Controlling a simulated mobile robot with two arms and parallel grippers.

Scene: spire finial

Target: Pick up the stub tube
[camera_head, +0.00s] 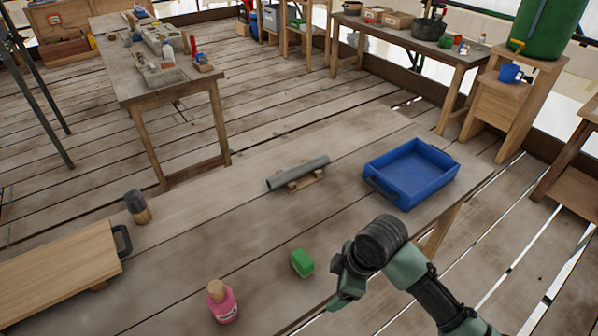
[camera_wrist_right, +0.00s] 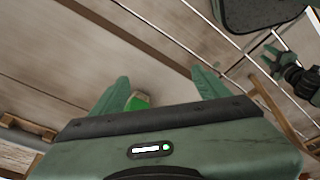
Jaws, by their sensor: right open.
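The stub tube (camera_head: 312,165) is a grey cylinder. It lies on a small wooden cradle (camera_head: 306,181) near the middle of the table in the head view. My right gripper (camera_head: 346,292) is over the table's near right part, apart from the tube and closer to me. In the right wrist view, its two green fingers (camera_wrist_right: 160,88) are spread and empty, and a green block (camera_wrist_right: 138,101) shows beyond them. The tube is not clear in that view. A small green and black arm end, which looks like my left gripper (camera_wrist_right: 272,58), shows at the wrist view's right; its jaws are too small to judge.
A blue tray (camera_head: 412,174) stands right of the tube. The green block (camera_head: 301,263), a pink bottle (camera_head: 223,303), a dark-topped jar (camera_head: 138,207) and a wooden board (camera_head: 60,270) are also on the table. The surface between block and tube is clear.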

